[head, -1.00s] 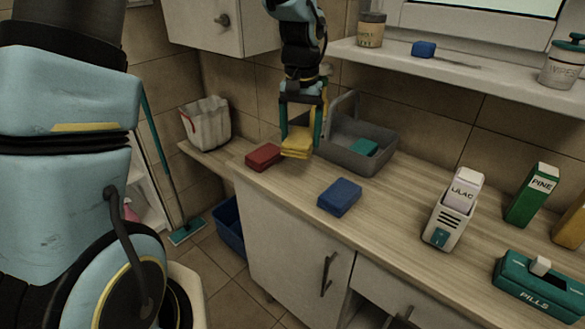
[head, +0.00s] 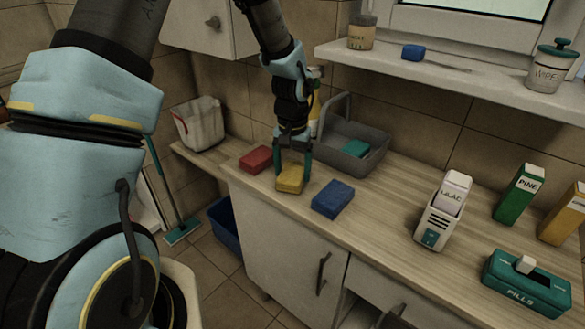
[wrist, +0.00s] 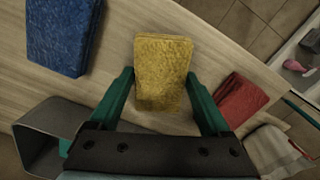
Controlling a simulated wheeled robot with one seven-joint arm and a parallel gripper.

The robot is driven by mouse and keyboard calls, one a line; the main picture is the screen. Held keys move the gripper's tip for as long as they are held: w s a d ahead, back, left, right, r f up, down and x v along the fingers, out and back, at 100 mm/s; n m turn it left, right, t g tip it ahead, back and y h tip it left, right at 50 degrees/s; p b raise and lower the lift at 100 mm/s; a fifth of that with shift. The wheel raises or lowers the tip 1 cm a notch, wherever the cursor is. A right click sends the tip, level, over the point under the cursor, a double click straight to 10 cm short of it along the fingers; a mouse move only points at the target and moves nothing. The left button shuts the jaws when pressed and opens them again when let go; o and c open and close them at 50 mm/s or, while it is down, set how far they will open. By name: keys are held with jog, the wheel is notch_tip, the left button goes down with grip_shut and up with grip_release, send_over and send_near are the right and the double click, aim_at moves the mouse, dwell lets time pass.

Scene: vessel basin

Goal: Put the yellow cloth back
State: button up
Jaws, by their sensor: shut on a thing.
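The folded yellow cloth (head: 290,180) is at the counter's front edge, between the folded red cloth (head: 256,160) on its left and the folded blue cloth (head: 333,199) on its right. My gripper (head: 293,170) points down and is shut on the yellow cloth, with one finger at each side. The yellow cloth is at or very near the counter surface; I cannot tell whether it touches. In the wrist view the yellow cloth (wrist: 163,72) shows between the fingers of my gripper (wrist: 166,95), with the blue cloth (wrist: 62,35) and red cloth (wrist: 240,98) apart from it.
A grey caddy (head: 372,166) with a teal item (head: 355,149) stands behind the cloths. A white bin (head: 198,124) is at the left. A LILAC carton (head: 453,192) in a white holder and a teal PILLS box (head: 527,284) stand right.

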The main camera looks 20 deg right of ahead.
aim_at(292, 172)
jog(key=shift+f, duration=0.2)
jog(key=o, duration=1.1)
jog(key=shift+o, duration=0.2)
jog(key=shift+r, duration=0.1)
notch_tip(292, 172, up, 12)
jog(key=b, duration=0.3)
jog(key=s+a+f+n, duration=0.1)
jog(key=s+a+n, duration=0.1)
jog(key=a, duration=1.3)
jog(key=s+a+f+n+t, duration=0.1)
jog(key=a+n, duration=0.3)
jog(key=a, duration=1.1)
jog(key=shift+s+t, duration=0.3)
jog(key=shift+s, duration=0.1)
